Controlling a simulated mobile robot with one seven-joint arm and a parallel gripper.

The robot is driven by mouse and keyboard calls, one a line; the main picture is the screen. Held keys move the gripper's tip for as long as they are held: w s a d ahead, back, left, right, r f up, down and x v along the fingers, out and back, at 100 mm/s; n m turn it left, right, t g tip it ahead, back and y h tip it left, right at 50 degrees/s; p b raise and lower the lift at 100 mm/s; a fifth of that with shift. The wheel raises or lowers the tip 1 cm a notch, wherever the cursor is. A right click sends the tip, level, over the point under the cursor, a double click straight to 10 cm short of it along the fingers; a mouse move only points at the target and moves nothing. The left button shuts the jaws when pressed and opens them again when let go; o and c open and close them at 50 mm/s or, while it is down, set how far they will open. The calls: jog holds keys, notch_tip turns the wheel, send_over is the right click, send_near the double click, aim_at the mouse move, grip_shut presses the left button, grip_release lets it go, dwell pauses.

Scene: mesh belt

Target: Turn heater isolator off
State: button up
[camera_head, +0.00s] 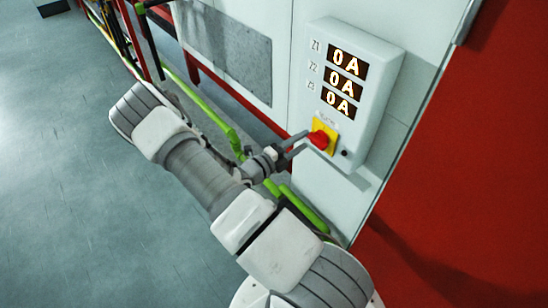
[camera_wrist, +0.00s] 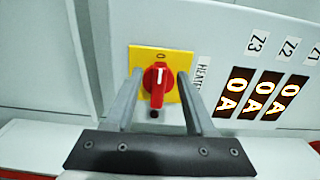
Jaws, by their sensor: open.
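The heater isolator is a red rotary knob (camera_head: 320,139) on a yellow plate (camera_head: 331,128), low on a light grey panel box. In the wrist view the red knob (camera_wrist: 157,85) has its grip bar upright in the picture. Its white mark points up towards a dark 0-like mark on the yellow plate (camera_wrist: 174,60). My gripper (camera_head: 300,144) is open at the knob. In the wrist view the two fingers of my gripper (camera_wrist: 160,77) stand on either side of the knob, with visible gaps. Whether the fingertips touch the plate cannot be told.
Three displays (camera_head: 346,76) on the panel box (camera_head: 379,65) each read 0 A, labelled Z1, Z2 and Z3. A small black button (camera_head: 344,154) is beside the plate. Green pipes (camera_head: 230,138) run by my arm. A red surface (camera_head: 480,150) is at right; open floor (camera_head: 60,180) at left.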

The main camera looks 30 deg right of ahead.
jog(key=s+a+b, duration=0.1)
jog(key=a, duration=1.4)
jog(key=shift+s, duration=0.2)
jog(key=s+a+r+n+t+y, duration=0.1)
jog(key=s+a+r+n+y, duration=0.3)
jog(key=r+n, duration=0.5)
jog(key=s+a+r+n+t+y, duration=0.1)
jog(key=s+a+r+n+y, duration=0.4)
jog(key=n, duration=0.9)
jog(key=s+a+r+n+t+y, duration=0.2)
jog(key=s+a+r+n+y, duration=0.2)
jog(key=r+n+y, duration=0.5)
jog(key=shift+s+a+r+n, duration=0.15)
jog(key=shift+s+r+n, duration=0.35)
jog(key=shift+r+n, duration=1.25)
jog(key=shift+r+m, duration=0.35)
jog(key=shift+m, duration=0.1)
